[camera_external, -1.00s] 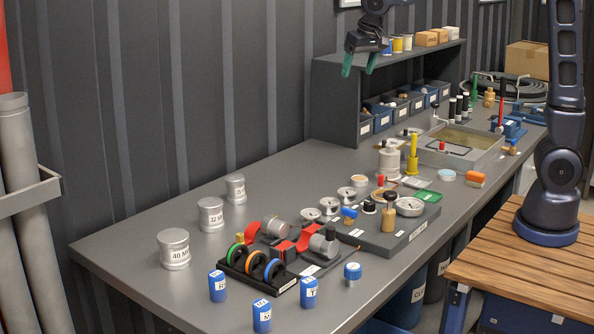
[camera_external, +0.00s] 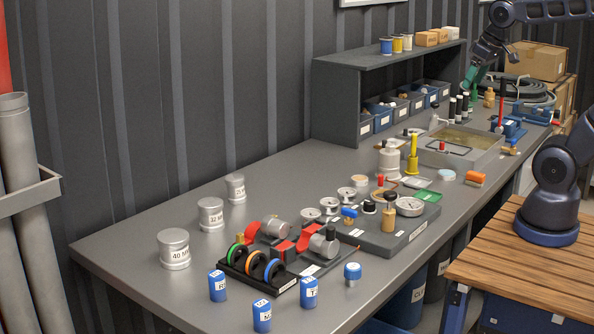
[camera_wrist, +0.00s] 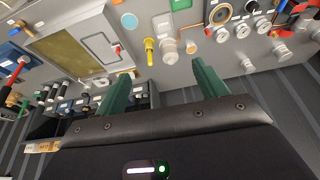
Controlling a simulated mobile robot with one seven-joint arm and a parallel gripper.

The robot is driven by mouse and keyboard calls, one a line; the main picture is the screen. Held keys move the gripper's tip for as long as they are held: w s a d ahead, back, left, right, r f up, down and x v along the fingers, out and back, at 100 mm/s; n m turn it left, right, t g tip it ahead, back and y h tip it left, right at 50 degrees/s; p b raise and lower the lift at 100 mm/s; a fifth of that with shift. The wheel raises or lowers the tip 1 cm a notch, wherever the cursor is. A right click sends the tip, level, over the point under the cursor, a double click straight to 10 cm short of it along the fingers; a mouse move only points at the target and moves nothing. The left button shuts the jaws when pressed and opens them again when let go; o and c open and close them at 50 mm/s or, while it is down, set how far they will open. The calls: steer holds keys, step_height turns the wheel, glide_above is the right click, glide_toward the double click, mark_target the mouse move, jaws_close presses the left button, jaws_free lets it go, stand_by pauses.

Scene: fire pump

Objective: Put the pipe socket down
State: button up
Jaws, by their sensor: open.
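My gripper (camera_external: 470,82), with green fingers, hangs over the far right of the bench, beside the shelf end. In the wrist view my gripper (camera_wrist: 160,72) is open, with nothing between its fingers. Grey capped cylinders stand upright on the left of the bench: one marked 40 (camera_external: 173,249), one marked 32 (camera_external: 211,215) and a smaller one (camera_external: 235,188). They are far from my gripper. I cannot tell which thing is the pipe socket.
A grey shelf (camera_external: 330,75) with blue bins stands along the wall. A grey tray (camera_external: 485,152) holds a yellowish panel. A yellow fitting (camera_external: 412,158), black-topped bottles (camera_external: 459,107) and a coiled hose (camera_external: 520,90) crowd the bench.

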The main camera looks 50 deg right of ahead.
steer(key=s, duration=0.1)
steer(key=s+f, duration=0.1)
steer(key=s, duration=0.1)
steer(key=shift+s+d+f, duration=0.25)
steer(key=shift+d+f, duration=0.05)
steer(key=shift+f, duration=0.05)
steer(key=shift+o, duration=0.5)
stand_by(1.2)
steer(key=shift+o, duration=1)
